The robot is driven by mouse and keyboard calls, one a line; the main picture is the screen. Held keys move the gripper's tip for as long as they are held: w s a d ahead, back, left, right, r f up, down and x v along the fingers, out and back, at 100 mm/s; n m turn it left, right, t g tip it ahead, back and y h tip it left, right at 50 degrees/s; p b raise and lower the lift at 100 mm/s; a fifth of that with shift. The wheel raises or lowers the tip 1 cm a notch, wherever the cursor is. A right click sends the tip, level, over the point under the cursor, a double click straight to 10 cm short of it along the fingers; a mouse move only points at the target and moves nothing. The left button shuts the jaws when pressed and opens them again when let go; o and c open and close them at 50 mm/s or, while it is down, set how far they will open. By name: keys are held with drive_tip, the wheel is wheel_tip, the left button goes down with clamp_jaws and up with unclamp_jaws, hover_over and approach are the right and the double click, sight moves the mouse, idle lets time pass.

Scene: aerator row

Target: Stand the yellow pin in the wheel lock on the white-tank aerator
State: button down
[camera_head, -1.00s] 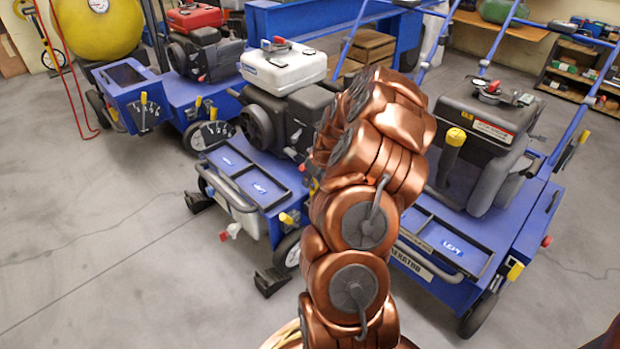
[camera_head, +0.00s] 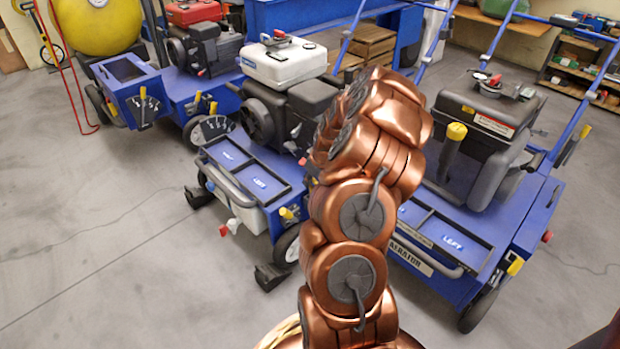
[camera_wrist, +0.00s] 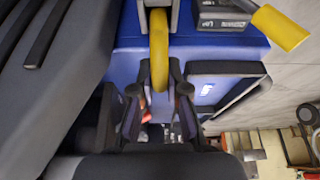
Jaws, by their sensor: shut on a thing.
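The white-tank aerator (camera_head: 284,66) stands in the middle of the head view, its right side partly hidden behind my copper arm. My gripper is hidden in the head view. In the wrist view my gripper (camera_wrist: 158,92) is shut on the yellow pin (camera_wrist: 158,50), which runs away from the dark fingertips along the picture's middle. The pin's far end lies between the sides of a grey bracket (camera_wrist: 174,12) on a blue body. I cannot tell whether this bracket is the wheel lock, or whether the pin is seated in it or only in front of it.
A red-tank aerator (camera_head: 193,13) stands behind left. A black-tank aerator (camera_head: 490,105) stands close on the right, with a yellow-topped post (camera_head: 455,132). A yellow-ended lever (camera_wrist: 280,27) and a dark tray (camera_wrist: 226,68) are near my gripper. Floor at left is clear.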

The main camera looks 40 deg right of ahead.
drive_tip(key=shift+f, duration=0.25)
drive_tip(key=c, duration=1.1)
unclamp_jaws()
drive_tip(key=shift+s+r, duration=0.1)
drive_tip(key=shift+r, duration=0.05)
drive_tip(key=v, duration=1.1)
drive_tip(key=shift+r, duration=0.3)
drive_tip(key=shift+s, duration=0.1)
